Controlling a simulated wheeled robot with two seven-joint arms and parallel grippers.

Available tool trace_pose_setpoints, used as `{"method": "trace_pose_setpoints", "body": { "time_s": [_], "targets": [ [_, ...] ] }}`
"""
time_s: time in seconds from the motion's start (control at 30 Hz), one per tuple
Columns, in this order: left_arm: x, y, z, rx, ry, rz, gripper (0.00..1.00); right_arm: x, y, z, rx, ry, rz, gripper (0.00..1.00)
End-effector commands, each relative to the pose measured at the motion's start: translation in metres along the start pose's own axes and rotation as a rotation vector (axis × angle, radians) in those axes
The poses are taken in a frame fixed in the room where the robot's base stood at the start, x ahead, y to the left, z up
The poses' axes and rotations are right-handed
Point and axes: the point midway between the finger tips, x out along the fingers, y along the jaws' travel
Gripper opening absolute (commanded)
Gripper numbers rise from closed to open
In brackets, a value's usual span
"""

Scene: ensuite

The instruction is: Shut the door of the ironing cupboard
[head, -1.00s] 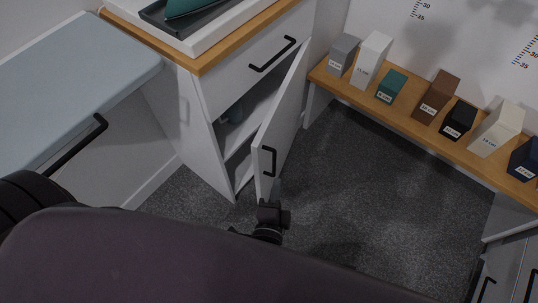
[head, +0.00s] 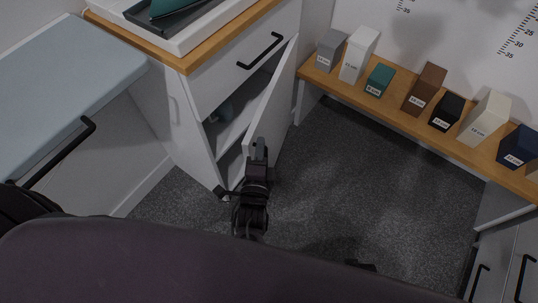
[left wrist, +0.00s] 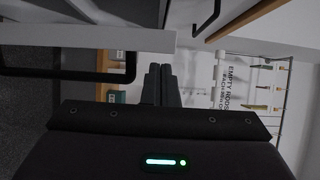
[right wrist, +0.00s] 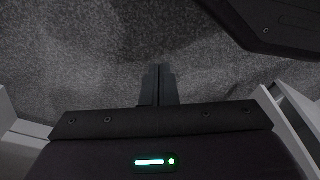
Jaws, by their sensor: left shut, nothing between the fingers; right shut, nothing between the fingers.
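The ironing cupboard (head: 187,125) is a white unit with a wooden top at the left centre of the head view. Its white door (head: 274,112) stands ajar, swung outward to the right, with a dark gap showing the shelves inside. My left gripper (head: 260,149) is shut and empty, its fingers up at the door's free edge; whether they touch it I cannot tell. It hides the door's handle in the head view. In the left wrist view a black bar handle (left wrist: 70,76) lies left of the shut fingers (left wrist: 160,78). My right gripper (right wrist: 158,78) is shut and empty above the carpet.
A drawer with a black handle (head: 261,51) sits above the door. A grey-blue padded board (head: 65,85) is at left. A wooden bench (head: 397,112) with several labelled blocks runs along the right. Grey carpet (head: 345,190) between is clear.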

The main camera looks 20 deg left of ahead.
Motion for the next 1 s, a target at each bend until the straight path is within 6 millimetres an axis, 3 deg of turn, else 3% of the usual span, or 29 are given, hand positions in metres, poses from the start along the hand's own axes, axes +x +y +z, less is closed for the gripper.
{"method": "trace_pose_setpoints", "body": {
  "time_s": [0.57, 0.67, 0.83, 1.0],
  "targets": [
    [0.003, -0.001, 0.014, 0.002, 0.010, -0.001, 0.00, -0.001, 0.001, 0.001, 0.001, 0.002, 0.002, 0.00],
    [0.007, -0.003, 0.029, 0.008, 0.039, -0.004, 0.00, 0.006, 0.000, 0.018, 0.004, -0.009, 0.001, 0.00],
    [0.019, -0.004, 0.069, 0.012, 0.124, -0.005, 0.00, 0.014, 0.001, 0.050, 0.002, -0.021, 0.003, 0.00],
    [0.035, -0.002, 0.111, 0.011, 0.217, -0.004, 0.00, 0.018, 0.001, 0.069, -0.001, -0.026, 0.002, 0.00]
  ]
}}
